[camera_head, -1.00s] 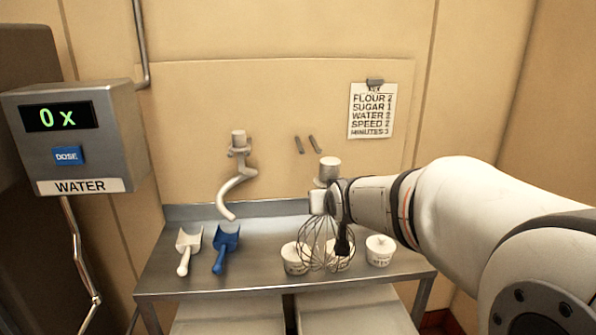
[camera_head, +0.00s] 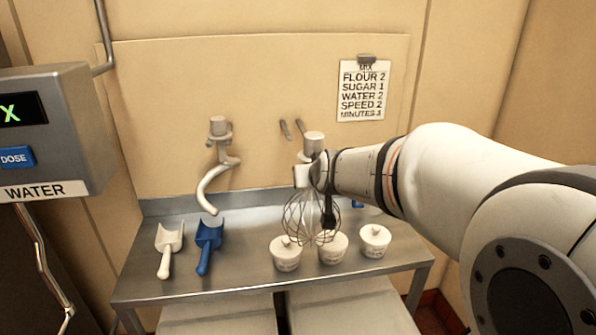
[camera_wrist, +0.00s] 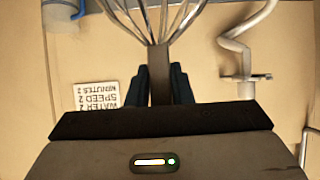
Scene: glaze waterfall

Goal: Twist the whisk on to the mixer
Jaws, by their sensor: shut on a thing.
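The wire whisk (camera_head: 312,216) hangs upright in my gripper (camera_head: 319,172) in front of the back panel, wires down, above the steel table. Its grey cylindrical top (camera_head: 314,144) sticks up above my gripper. In the wrist view, my gripper (camera_wrist: 160,88) has its two dark fingers shut on the whisk's shaft (camera_wrist: 159,72), and the wires spread out at the top edge. The mixer is not in view.
A dough hook (camera_head: 213,185) hangs on the panel to the left. A water dispenser (camera_head: 60,120) stands left.

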